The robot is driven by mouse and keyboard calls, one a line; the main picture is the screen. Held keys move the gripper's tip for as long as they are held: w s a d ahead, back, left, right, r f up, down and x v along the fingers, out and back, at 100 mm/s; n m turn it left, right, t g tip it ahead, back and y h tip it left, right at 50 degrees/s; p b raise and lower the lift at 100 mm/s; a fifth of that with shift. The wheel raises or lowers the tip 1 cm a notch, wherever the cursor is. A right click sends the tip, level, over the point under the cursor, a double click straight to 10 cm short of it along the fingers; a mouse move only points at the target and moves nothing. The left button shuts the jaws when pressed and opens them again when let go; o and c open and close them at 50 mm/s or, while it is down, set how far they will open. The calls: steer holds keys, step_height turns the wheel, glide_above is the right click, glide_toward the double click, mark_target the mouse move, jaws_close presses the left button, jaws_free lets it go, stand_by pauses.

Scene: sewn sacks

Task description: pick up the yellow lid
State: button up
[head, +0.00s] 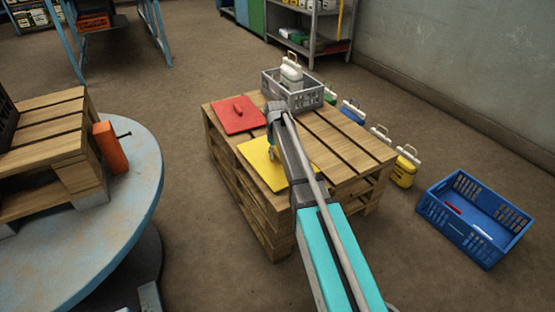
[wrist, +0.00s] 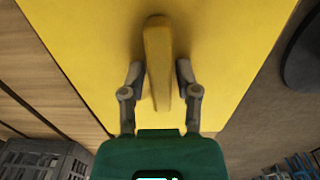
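The yellow lid (head: 258,160) lies flat on the front left of the wooden pallet stack (head: 345,150), partly hidden behind my arm. In the wrist view the yellow lid (wrist: 90,50) fills most of the picture, and its raised bar handle (wrist: 158,50) stands in the middle. My gripper (wrist: 160,69) is open, with one finger on each side of the handle and a gap showing on both sides. In the head view my gripper (head: 270,151) is over the lid and mostly hidden by my own arm.
A red lid (head: 238,115) lies behind the yellow one. A grey crate (head: 305,96) with white bottles stands at the pallet's back. Several colored jugs (head: 405,168) and a blue crate (head: 474,220) are on the floor to the right. A round table (head: 135,190) stands at left.

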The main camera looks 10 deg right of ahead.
mark_target(276, 152)
jaws_close()
steer(key=shift+r, duration=0.2)
step_height(276, 152, up, 3)
steer(key=p, duration=0.3)
steer(key=shift+f, duration=0.1)
steer(key=s+a+r+p, duration=0.4)
steer(key=s+r+p, duration=0.5)
steer(key=s, duration=0.4)
steer(key=shift+s+r+p, duration=0.25)
steer(key=shift+r+p, duration=0.15)
steer(key=shift+p, duration=0.1)
